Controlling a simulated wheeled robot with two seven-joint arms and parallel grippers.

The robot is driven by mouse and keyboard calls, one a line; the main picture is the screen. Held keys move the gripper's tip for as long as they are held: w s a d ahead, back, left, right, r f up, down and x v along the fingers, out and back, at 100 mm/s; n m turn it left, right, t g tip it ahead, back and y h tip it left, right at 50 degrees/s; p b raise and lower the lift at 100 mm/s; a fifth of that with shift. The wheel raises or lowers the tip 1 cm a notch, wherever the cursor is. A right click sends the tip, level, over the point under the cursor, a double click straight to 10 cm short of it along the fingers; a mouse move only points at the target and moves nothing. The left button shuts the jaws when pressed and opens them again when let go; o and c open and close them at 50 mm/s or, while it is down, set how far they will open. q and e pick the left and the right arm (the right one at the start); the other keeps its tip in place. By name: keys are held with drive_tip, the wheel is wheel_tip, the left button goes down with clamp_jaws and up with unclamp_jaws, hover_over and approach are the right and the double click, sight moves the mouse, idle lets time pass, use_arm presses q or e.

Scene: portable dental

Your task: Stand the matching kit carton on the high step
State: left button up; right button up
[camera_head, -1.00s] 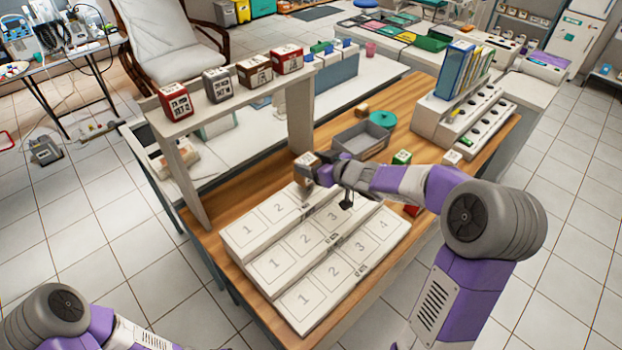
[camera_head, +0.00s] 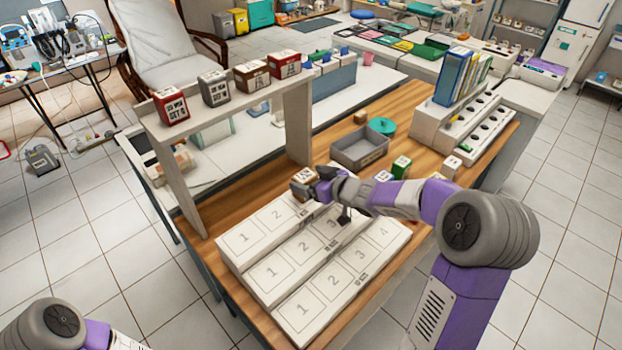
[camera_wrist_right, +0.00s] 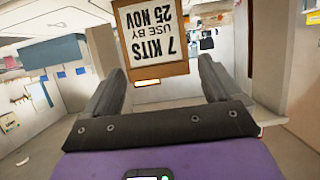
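The kit carton (camera_head: 304,177) is brown with a white label. In the right wrist view the carton (camera_wrist_right: 152,40) reads "7 KITS USE BY 25 NOV", upside down in the picture. My right gripper (camera_head: 312,186) has its fingers on either side of it and appears shut on it. The three-tier white step stand (camera_head: 252,268) carries numbered squares; its back row is the high step (camera_head: 243,239). The carton is at the high step, just past square 2, and covers the spot behind it. I cannot tell whether its base touches. My left gripper is out of view.
A shelf (camera_head: 228,100) bearing red, grey and brown cartons stands left of the high step. A grey tub (camera_head: 360,155), a teal round object (camera_head: 382,125) and a green carton (camera_head: 401,166) lie behind my right arm. A white rack (camera_head: 447,122) with folders stands at the right.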

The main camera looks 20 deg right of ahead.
drive_tip(key=shift+r, duration=0.25)
drive_tip(key=p+v, duration=0.4)
drive_tip(key=v, duration=0.8)
drive_tip(key=shift+f, duration=0.2)
